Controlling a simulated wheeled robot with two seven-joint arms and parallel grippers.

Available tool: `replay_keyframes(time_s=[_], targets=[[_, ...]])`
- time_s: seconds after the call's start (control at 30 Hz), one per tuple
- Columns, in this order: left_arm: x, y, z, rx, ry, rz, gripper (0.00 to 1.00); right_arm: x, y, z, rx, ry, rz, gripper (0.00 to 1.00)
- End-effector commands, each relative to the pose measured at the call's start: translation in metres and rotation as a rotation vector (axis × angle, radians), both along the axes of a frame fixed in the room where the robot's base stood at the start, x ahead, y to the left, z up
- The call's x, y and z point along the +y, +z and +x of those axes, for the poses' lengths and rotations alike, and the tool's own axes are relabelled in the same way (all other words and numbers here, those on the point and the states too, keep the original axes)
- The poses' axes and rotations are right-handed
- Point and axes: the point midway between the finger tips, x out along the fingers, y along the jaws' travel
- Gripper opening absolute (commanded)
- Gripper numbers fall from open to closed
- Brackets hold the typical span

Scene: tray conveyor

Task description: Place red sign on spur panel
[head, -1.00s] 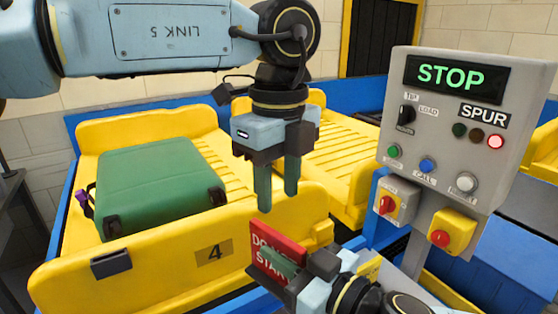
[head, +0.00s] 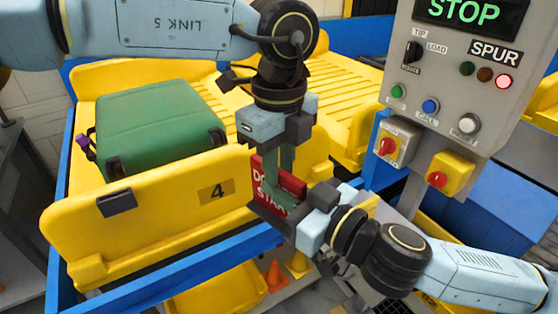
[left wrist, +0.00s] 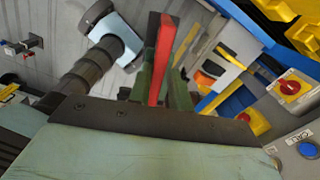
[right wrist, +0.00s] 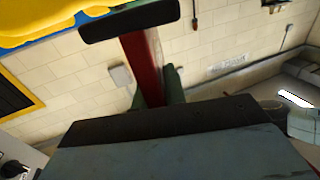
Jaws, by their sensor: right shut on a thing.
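The red sign (head: 261,188) with white lettering stands edge-up at the centre of the head view, partly hidden by the grippers. My right gripper (head: 283,200) is shut on it from the lower right. The sign shows edge-on between the fingers in the right wrist view (right wrist: 146,70). My left gripper (head: 284,160) points down over the sign, with its open fingers at either side of it; the left wrist view shows the sign (left wrist: 163,62) between them. Whether those fingers touch it is unclear. The grey SPUR panel (head: 455,125) stands at the right, its screen reading STOP.
A green suitcase (head: 160,125) lies in yellow tray 4 (head: 150,215) at the left. Blue conveyor rails (head: 215,262) run below it. Small cones (head: 275,276) lie low under the conveyor.

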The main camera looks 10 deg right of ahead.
Motion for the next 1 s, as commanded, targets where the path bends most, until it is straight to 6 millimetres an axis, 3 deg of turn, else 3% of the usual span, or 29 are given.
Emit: replay_keyframes(time_s=[0.03,0.13,0.23,0.27,0.43,0.77,1.0], targets=[[0.000,0.000,0.000,0.000,0.000,0.000,0.13,0.000,0.000,0.000,-0.001,0.000,0.001,0.00],[0.000,0.000,0.000,-0.001,0.000,-0.001,0.00,0.000,0.001,0.000,-0.001,0.002,0.001,0.00],[-0.001,0.001,0.000,-0.002,0.000,-0.002,0.00,0.001,0.001,-0.001,-0.002,0.004,0.001,0.00],[-0.001,0.001,0.000,-0.002,0.000,-0.003,0.00,0.001,0.001,-0.001,-0.001,0.004,0.002,0.16],[-0.001,0.001,0.000,-0.002,-0.001,-0.002,0.00,0.001,0.000,-0.001,0.000,0.003,0.001,0.38],[0.000,0.001,0.000,-0.001,0.000,-0.001,0.00,-0.001,-0.002,-0.001,-0.007,-0.007,-0.006,0.38],[0.000,0.001,0.000,-0.001,0.000,-0.001,0.00,-0.015,-0.018,-0.009,-0.120,-0.099,-0.059,0.38]])
